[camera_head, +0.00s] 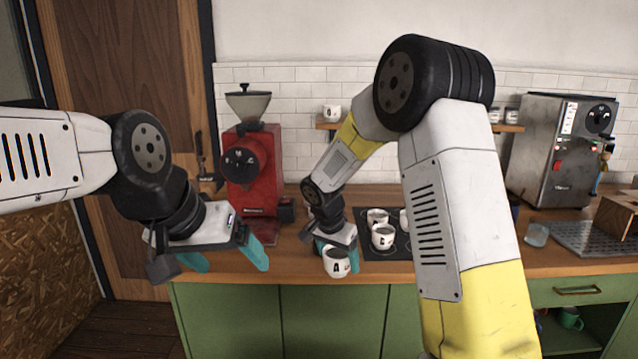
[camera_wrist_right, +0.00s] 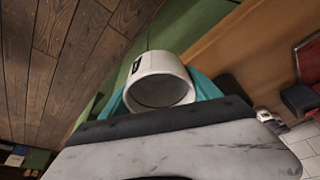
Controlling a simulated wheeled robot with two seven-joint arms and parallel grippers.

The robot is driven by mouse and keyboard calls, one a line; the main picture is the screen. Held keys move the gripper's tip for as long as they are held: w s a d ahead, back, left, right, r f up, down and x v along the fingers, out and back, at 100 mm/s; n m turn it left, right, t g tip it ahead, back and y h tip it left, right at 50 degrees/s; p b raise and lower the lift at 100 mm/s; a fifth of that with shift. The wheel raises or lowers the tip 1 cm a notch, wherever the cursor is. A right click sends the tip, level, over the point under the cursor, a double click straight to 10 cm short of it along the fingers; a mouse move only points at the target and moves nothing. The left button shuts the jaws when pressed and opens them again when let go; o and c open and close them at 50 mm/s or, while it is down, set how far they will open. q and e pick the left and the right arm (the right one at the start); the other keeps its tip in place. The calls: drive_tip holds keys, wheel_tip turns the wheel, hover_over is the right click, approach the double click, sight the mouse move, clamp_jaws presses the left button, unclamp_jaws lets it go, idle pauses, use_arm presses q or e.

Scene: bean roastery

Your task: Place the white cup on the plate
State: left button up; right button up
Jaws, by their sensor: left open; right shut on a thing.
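A white cup (camera_head: 336,263) with a black mark is between the teal fingers of my right gripper (camera_head: 338,252), which is shut on it. The cup is at the counter's front edge in the head view. In the right wrist view the same cup (camera_wrist_right: 160,66) shows its round opening, with a teal finger on either side. My left gripper (camera_head: 226,262) is open and empty, left of the cup and in front of the counter. I cannot clearly make out a plate; my right arm hides part of the counter.
Similar white cups (camera_head: 383,238) stand on a black surface (camera_head: 375,253) on the wooden counter (camera_head: 290,262). A red grinder (camera_head: 252,170) stands behind at the left. A steel machine (camera_head: 555,150) and a ribbed grey tray (camera_head: 590,238) are at the right.

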drive_tip(key=s+d+f+n+y, duration=0.2)
drive_tip(key=s+d+f+n, duration=0.5)
drive_tip(key=d, duration=0.3)
drive_tip(key=shift+s+f+t, duration=0.3)
drive_tip(key=shift+s+f, duration=0.15)
drive_tip(key=shift+f, duration=0.35)
